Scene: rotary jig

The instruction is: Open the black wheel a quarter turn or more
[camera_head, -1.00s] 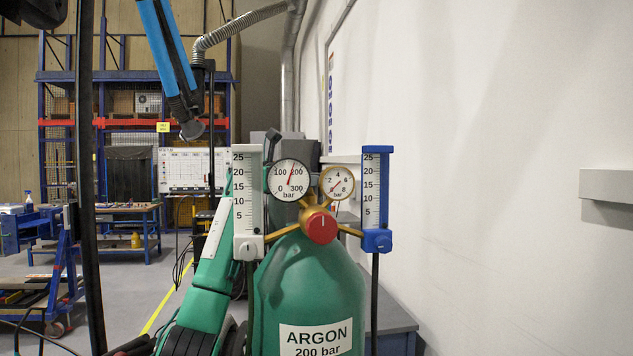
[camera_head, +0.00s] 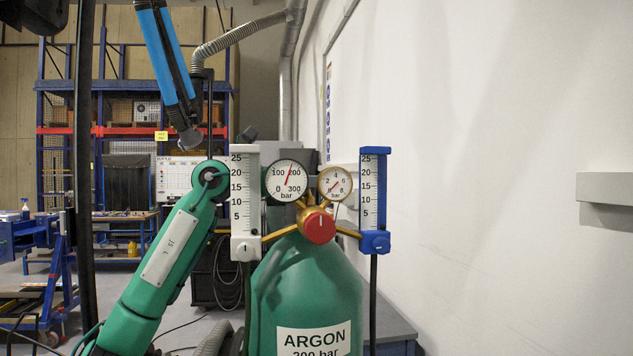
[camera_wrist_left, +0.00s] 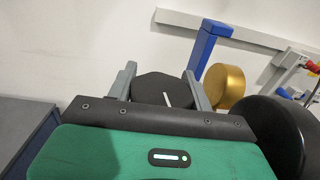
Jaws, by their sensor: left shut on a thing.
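The black wheel (camera_wrist_left: 158,86) shows in the left wrist view as a dark many-sided disc with a short white mark on its face. My left gripper (camera_wrist_left: 161,92) has one grey finger on each side of it and is shut on it. The wheel's lower edge is hidden by the gripper's dark body. In the head view my green left arm rises at the left of the green argon cylinder (camera_head: 305,290). There the gauges and flow tubes hide the wheel and gripper. My right gripper is in neither view.
A red knob (camera_head: 319,228), two round gauges, a white flow tube (camera_head: 245,205) and a blue flow tube (camera_head: 374,200) crowd the cylinder's top. A white wall stands close at the right. In the wrist view a brass round part (camera_wrist_left: 224,86) sits right of the wheel.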

